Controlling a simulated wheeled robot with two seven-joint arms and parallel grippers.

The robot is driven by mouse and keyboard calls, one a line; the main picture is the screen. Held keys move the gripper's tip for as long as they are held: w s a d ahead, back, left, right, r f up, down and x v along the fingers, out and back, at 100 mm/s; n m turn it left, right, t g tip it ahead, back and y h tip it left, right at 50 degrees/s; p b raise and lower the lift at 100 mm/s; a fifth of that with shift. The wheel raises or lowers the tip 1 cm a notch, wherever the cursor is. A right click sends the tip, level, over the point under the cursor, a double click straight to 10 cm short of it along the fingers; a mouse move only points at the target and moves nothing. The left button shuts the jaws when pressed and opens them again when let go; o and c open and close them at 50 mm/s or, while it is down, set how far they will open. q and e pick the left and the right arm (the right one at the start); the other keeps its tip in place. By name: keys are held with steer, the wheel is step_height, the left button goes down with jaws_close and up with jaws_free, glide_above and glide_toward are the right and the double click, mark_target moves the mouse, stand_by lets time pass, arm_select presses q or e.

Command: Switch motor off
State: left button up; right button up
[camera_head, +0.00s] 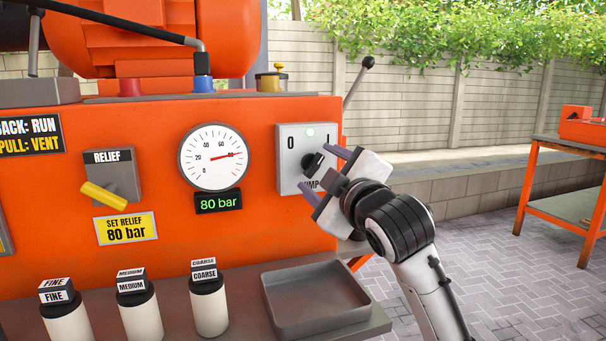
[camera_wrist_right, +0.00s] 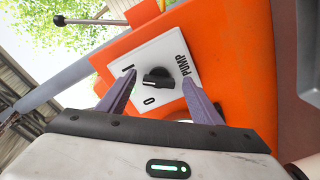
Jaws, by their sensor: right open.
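The pump switch is a black rotary knob (camera_head: 313,162) on a pale plate (camera_head: 291,135) marked 0, I and PUMP, on the orange machine's right end. A small green light (camera_head: 310,132) glows above the knob. In the head view the knob appears turned toward the I at upper right. My right gripper (camera_head: 321,171) is open in front of the plate, its two fingers on either side of the knob. In the right wrist view the knob (camera_wrist_right: 157,78) sits between the spread fingertips (camera_wrist_right: 159,80); contact cannot be told. My left gripper is not in view.
The gauge (camera_head: 212,157) and its display (camera_head: 218,202) read 80 bar. A yellow relief handle (camera_head: 104,196) is at left. Fine, medium and coarse canisters (camera_head: 209,305) and a grey tray (camera_head: 316,299) stand below. A black-knobbed lever (camera_head: 357,80) rises behind the switch.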

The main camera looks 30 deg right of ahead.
steer(key=shift+w+d, duration=0.15)
steer(key=shift+w, duration=0.3)
steer(key=shift+c, duration=0.2)
steer(key=c, duration=1)
